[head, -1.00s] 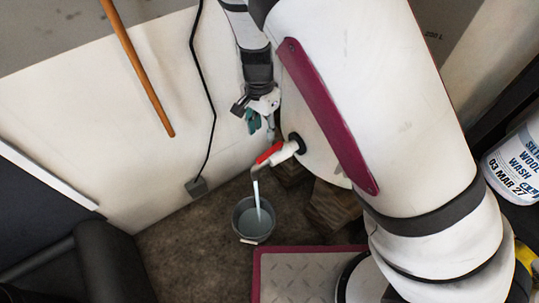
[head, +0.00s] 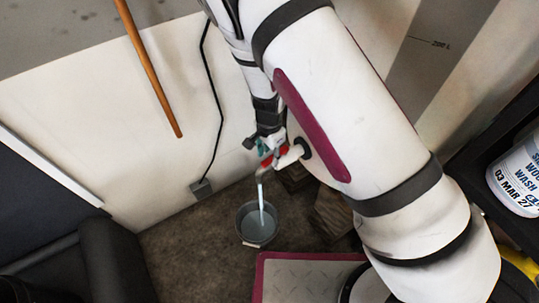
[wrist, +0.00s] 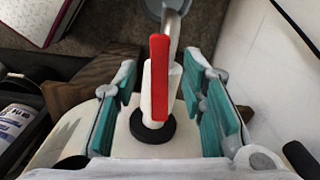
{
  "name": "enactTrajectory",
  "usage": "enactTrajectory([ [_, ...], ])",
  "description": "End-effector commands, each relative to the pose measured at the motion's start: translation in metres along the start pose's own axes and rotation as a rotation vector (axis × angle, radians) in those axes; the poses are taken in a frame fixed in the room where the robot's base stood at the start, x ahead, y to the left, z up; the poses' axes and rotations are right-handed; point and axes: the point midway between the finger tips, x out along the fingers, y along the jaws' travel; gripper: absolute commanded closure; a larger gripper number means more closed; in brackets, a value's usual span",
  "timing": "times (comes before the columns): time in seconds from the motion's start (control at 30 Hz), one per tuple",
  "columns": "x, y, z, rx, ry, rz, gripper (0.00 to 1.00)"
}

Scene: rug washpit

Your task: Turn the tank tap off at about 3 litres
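The tank tap (head: 288,157) has a white body, a black collar and a red lever (wrist: 159,75). It sticks out of the white tank (wrist: 188,145), which my arm mostly hides in the head view. Water runs from its spout in a stream (head: 260,192) into a grey bucket (head: 244,228) on the floor. The bucket holds some water; I cannot read a level mark. My gripper (head: 270,148) is at the tap. In the wrist view, its teal fingers stand open on both sides of the lever, apart from it.
Wooden blocks (head: 333,213) lie under the tank. A wooden pole (head: 150,70) and a black cable (head: 213,90) with a box at its end are at the left wall. A wool wash tub (head: 517,177) stands at the right. A maroon-edged plate (head: 300,278) lies in front.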

Motion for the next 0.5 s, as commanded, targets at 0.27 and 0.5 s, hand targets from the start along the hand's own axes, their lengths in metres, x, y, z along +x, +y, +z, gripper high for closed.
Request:
enactTrajectory([
  [0.27, 0.0123, 0.0002, 0.0001, 0.000, -0.001, 0.000, 0.63],
  [0.5, 0.0121, 0.0002, 0.0001, -0.001, -0.001, 0.000, 0.74],
])
